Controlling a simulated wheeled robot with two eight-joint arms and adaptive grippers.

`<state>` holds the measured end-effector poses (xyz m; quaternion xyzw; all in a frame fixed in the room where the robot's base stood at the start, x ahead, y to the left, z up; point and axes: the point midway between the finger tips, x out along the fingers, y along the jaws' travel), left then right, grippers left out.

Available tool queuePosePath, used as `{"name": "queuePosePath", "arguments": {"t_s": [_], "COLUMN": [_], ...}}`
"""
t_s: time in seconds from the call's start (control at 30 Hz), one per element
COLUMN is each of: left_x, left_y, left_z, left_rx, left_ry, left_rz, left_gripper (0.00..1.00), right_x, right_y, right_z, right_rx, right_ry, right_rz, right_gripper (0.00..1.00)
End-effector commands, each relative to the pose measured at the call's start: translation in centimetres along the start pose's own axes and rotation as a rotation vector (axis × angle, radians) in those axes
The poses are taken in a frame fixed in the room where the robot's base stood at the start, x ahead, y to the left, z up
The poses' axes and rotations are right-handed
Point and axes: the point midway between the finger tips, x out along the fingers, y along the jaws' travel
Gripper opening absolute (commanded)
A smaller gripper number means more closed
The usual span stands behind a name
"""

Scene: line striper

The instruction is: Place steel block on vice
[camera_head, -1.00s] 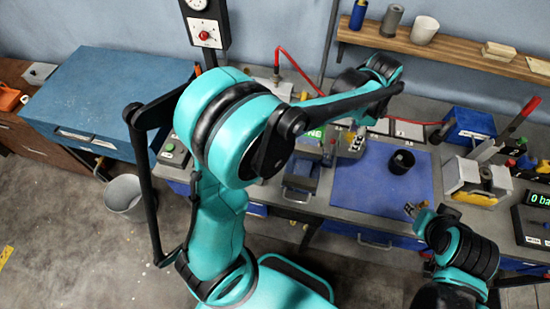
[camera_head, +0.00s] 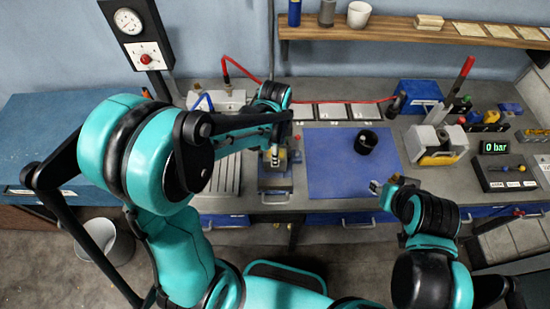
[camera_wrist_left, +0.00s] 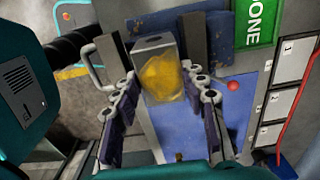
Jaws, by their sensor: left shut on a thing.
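The steel block, grey with a yellow patch, (camera_wrist_left: 160,72) sits between the fingers of my left gripper (camera_wrist_left: 165,112) in the left wrist view. My left gripper (camera_head: 275,153) is shut on it over the vice (camera_head: 274,184) in the head view, where the arm hides much of the block. Grey bars and a blue part of the vice (camera_wrist_left: 180,16) show around the block in the wrist view. I cannot tell whether the block touches the vice. My right gripper (camera_head: 377,187) is small by the blue mat's front right corner; its opening is unclear.
The blue mat (camera_head: 330,170) lies right of the vice with a black cup (camera_head: 366,141) on it. Numbered white plates (camera_head: 334,112) and a red hose (camera_head: 345,101) lie behind. A grey-and-yellow device (camera_head: 436,146) and a pressure display (camera_head: 495,148) stand at the right.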

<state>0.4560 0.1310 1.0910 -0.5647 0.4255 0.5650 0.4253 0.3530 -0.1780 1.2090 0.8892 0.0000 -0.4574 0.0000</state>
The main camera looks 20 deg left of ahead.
Motion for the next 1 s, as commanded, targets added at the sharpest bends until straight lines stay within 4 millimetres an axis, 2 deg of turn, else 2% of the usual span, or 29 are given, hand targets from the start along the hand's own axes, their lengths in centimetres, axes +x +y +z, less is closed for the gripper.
{"name": "queuePosePath", "arguments": {"t_s": [0.1, 0.23, 0.67, 0.7, 0.77, 1.0], "left_x": [1.9, 3.4, 4.0, 4.0, 4.0, 3.9], "left_y": [0.0, -0.1, 0.0, 0.0, 0.0, 0.0], "left_z": [0.0, 0.0, 0.0, 0.0, 0.0, 0.0], "left_rx": [0.000, 0.000, 0.000, 0.000, 0.000, 0.000], "left_ry": [0.000, 0.000, 0.000, 0.000, 0.000, 0.000], "left_rz": [0.000, 0.000, 0.000, 0.000, 0.000, 0.000], "left_gripper": [0.00, 0.00, 0.00, 0.47, 0.63, 0.63], "right_x": [0.3, 0.5, 0.8, 0.8, 0.8, 0.8], "right_y": [0.0, 0.0, 0.0, 0.0, 0.0, 0.0], "right_z": [0.2, 0.4, 0.6, 0.6, 0.6, 0.5], "right_rx": [0.000, 0.000, 0.000, 0.000, 0.000, 0.000], "right_ry": [0.000, 0.000, 0.000, 0.000, 0.000, 0.000], "right_rz": [0.000, 0.000, 0.000, 0.000, 0.000, 0.000], "right_gripper": [0.40, 0.40, 0.40, 0.40, 0.40, 0.40]}}
